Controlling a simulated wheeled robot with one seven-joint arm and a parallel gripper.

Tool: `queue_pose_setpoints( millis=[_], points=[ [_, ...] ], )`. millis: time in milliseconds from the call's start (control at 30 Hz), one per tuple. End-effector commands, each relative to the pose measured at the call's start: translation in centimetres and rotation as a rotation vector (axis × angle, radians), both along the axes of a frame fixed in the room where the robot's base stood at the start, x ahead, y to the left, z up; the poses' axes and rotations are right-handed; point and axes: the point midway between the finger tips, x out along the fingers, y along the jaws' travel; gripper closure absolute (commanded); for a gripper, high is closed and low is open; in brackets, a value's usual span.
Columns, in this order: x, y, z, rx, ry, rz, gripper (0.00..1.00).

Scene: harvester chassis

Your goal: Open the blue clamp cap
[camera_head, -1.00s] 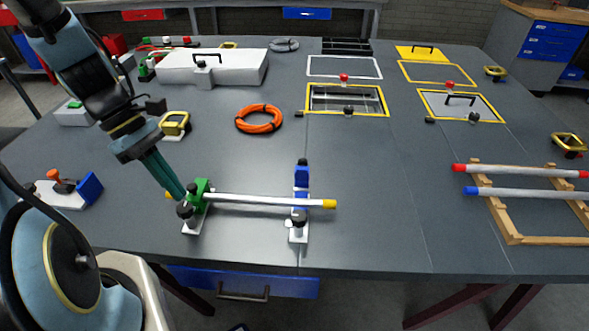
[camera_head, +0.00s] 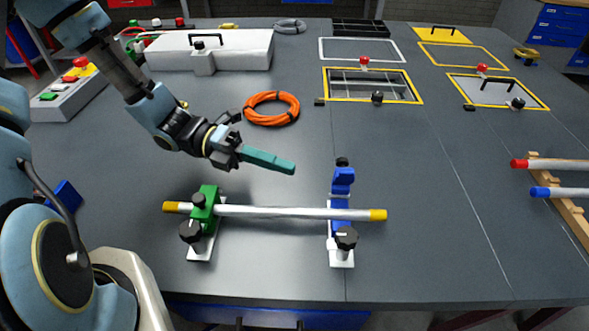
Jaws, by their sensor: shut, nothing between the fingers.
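The blue clamp (camera_head: 341,205) stands on a white base near the table's front edge. Its blue cap (camera_head: 342,180) sticks upright above the rod, with a black knob on top; another black knob (camera_head: 345,238) is at its front. A white rod (camera_head: 285,212) with yellow ends lies across the blue clamp and the green clamp (camera_head: 206,205). The green cap appears closed over the rod. My gripper (camera_head: 292,168) is shut and empty, its teal fingers above the table, behind the rod and left of the blue cap, touching neither.
An orange cable coil (camera_head: 271,108) lies behind my gripper. A white box (camera_head: 240,52) stands at the back left and a yellow-framed opening (camera_head: 372,86) at the back. A wooden rack (camera_head: 550,182) with rods is at right. The table right of the blue clamp is clear.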

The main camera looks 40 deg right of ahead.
Motion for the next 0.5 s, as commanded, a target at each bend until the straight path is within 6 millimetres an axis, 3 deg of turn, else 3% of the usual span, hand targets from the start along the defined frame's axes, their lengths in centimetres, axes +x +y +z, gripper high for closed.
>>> queue_pose_setpoints(
  millis=[300,500],
  points=[
    [-4.8,-2.8,-0.1,0.0,0.001,-0.005,1.0],
    [-6.9,-4.2,-0.4,0.0,-0.001,-0.004,1.0]
  ],
)
